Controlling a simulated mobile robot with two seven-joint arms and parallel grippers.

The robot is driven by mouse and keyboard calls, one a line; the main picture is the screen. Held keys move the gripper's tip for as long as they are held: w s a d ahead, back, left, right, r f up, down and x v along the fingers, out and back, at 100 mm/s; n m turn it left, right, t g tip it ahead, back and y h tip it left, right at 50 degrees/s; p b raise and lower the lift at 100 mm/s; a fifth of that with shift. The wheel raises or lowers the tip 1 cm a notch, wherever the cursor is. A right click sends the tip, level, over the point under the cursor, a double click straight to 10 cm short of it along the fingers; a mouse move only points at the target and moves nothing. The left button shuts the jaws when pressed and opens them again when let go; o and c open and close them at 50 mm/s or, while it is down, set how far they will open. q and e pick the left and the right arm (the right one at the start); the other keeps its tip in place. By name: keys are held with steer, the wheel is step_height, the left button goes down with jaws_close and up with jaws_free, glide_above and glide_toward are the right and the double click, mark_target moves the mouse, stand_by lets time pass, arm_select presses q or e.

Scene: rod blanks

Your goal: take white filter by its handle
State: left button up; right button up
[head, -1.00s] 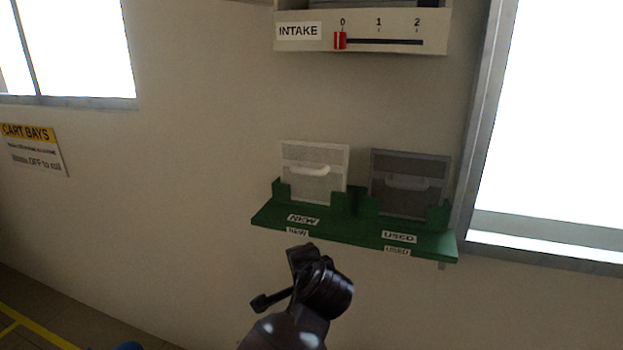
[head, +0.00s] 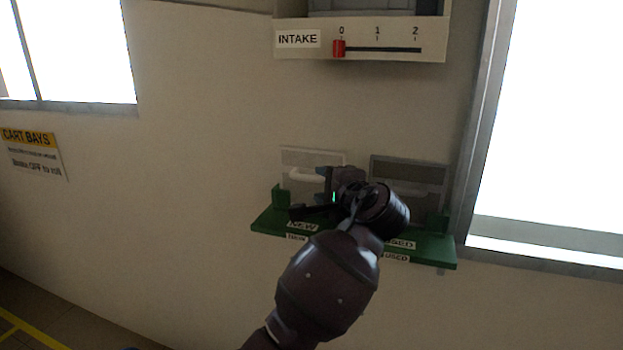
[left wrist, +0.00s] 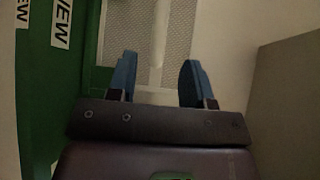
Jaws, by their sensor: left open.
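The white filter (head: 299,162) stands upright in the slot marked NEW on a green shelf (head: 268,222) in the head view. Its white handle (head: 305,177) runs across its front, with the right part hidden by my gripper. My left gripper (head: 324,184) is open in front of the filter, near the handle. In the left wrist view its two blue fingers (left wrist: 158,80) stand apart, with the handle (left wrist: 159,45) between them in the picture and the filter's mesh (left wrist: 130,30) behind. I cannot tell whether the fingers reach around the handle. My right gripper is not in view.
A dark grey filter (head: 425,175) stands in the USED slot to the right, partly behind my left wrist. An intake panel with a red slider (head: 339,48) at 0 is above. A window frame (head: 480,130) is at the right.

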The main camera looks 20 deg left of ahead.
mark_target(311, 180)
arm_select(q)
steer(key=shift+p+x, duration=0.65)
steer(key=shift+x, duration=2.5)
steer(key=shift+f, duration=0.15)
steer(key=shift+s, duration=0.1)
jaws_close()
